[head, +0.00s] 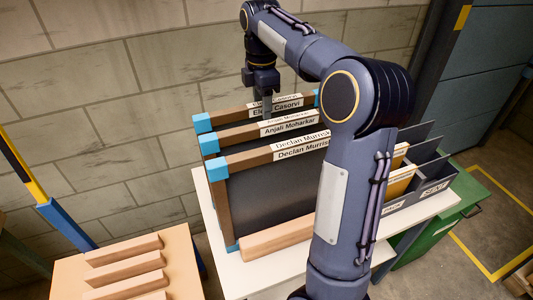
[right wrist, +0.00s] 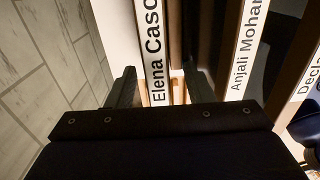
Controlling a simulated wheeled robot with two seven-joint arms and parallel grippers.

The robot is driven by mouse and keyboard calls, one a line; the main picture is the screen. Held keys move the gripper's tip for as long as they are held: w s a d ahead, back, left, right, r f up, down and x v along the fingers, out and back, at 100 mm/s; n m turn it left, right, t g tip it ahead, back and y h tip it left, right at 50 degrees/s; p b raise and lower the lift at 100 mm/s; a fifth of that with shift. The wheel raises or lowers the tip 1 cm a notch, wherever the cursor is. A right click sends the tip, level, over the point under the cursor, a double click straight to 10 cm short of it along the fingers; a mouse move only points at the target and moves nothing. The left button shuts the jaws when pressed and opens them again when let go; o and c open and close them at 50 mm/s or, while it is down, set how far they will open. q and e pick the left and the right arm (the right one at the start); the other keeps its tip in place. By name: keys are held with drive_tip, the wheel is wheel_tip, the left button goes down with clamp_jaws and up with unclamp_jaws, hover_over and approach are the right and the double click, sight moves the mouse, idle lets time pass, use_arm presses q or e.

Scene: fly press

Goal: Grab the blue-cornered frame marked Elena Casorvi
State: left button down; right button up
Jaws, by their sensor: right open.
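Three blue-cornered frames stand one behind another on a white table. The Elena Casorvi frame (head: 232,117) is at the back, against the wall side; its label also shows in the right wrist view (right wrist: 154,45). The Anjali Moharkar frame (head: 239,134) is in the middle and the Declan Murris frame (head: 250,158) is in front, its label partly cut off by my arm. My right gripper (head: 262,103) is open at the top edge of the Elena Casorvi frame. In the right wrist view its two fingers (right wrist: 160,90) stand on either side of that frame's top bar. My left gripper is not in view.
The white table (head: 238,277) carries a grey sorter (head: 432,172) with labelled slots at the right. A wooden rack with slats (head: 190,270) stands at the lower left. A block wall (head: 120,95) is close behind the frames. A green cabinet (head: 470,200) is at the right.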

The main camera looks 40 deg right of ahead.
drive_tip(key=f, duration=0.4)
drive_tip(key=shift+d+f+p, duration=0.35)
clamp_jaws()
drive_tip(key=shift+r, duration=0.1)
idle(1.0)
